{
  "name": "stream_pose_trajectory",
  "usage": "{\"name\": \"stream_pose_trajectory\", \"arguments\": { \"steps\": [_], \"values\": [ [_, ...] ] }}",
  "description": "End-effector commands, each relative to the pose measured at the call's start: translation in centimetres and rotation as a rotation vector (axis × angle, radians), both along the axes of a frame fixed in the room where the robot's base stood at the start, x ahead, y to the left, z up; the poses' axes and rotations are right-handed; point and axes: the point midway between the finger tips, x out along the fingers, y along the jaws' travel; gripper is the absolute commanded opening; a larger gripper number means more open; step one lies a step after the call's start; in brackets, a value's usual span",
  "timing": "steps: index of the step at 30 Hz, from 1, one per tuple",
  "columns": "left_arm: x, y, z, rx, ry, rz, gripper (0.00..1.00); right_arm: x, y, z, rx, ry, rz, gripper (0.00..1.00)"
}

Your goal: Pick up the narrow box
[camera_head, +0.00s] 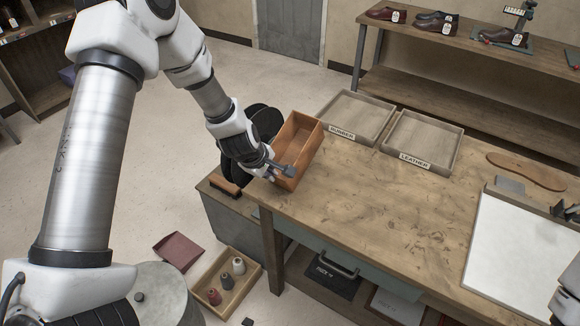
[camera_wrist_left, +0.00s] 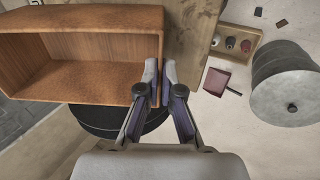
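The narrow box (camera_head: 298,143) is an open, orange-brown wooden box, tilted at the far left corner of the workbench. In the left wrist view the box (camera_wrist_left: 85,80) fills the upper left, its open side facing the camera. My left gripper (camera_head: 281,172) is at the near end of the box in the head view. In the left wrist view its fingers (camera_wrist_left: 160,85) are close together with the box's end wall between them, one finger inside and one outside. Whether the box's underside touches the bench is hard to tell.
The workbench (camera_head: 365,215) holds two shallow trays, marked RUBBER (camera_head: 342,131) and LEATHER (camera_head: 414,160), a tan sole (camera_head: 525,172) and a white board (camera_head: 520,245). A crate with spools (camera_head: 240,293) is on the floor. The bench middle is clear.

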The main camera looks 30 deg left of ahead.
Motion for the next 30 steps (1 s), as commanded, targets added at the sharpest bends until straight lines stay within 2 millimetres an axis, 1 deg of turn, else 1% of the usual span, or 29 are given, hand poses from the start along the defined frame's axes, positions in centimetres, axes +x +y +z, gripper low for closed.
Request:
{"name": "stream_pose_trajectory", "arguments": {
  "steps": [4,7,30],
  "values": [
    [0.1,0.0,0.1,0.001,-0.002,0.0,0.0,0.0,0.0,0.0,0.0,0.0,0.0,1.0],
    [0.1,0.0,0.6,0.001,-0.002,0.0,0.0,0.0,0.0,0.5,0.0,0.0,0.0,1.0],
    [0.0,0.0,6.1,0.0,-0.001,0.0,0.0,0.0,0.0,5.6,0.0,0.0,0.0,1.0]
  ]
}}
